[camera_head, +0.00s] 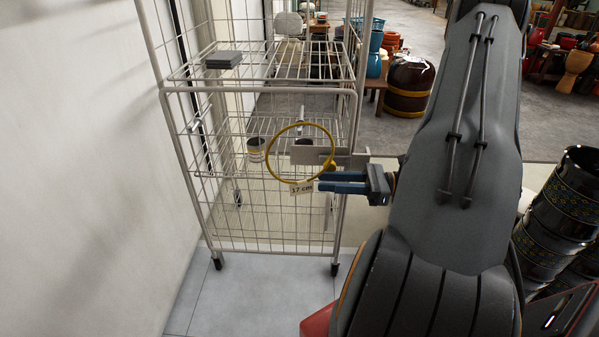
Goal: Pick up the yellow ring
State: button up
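The yellow ring (267,160) is a thin upright hoop in front of the wire rack. A yellow fitting shows at its right side, next to a grey plate (313,155). A small tag reading "17 cm" (302,188) is at its lower edge. My gripper (322,181) has blue fingers pointing left, just below and right of the ring's lower right edge. The two fingers look parted, with a narrow gap and nothing seen between them. Whether a fingertip touches the ring or tag cannot be told.
The wire rack (176,125) on casters carries a dark flat box (223,60) and a small can (256,149). A white wall (80,170) is close on the left. Stacked black patterned drums (560,215) stand at right. A brown drum (409,86) stands behind.

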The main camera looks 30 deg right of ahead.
aim_at(309, 181)
jog(key=x, duration=0.7)
jog(key=shift+w+a, duration=0.2)
jog(key=shift+a, duration=0.1)
grip_shut()
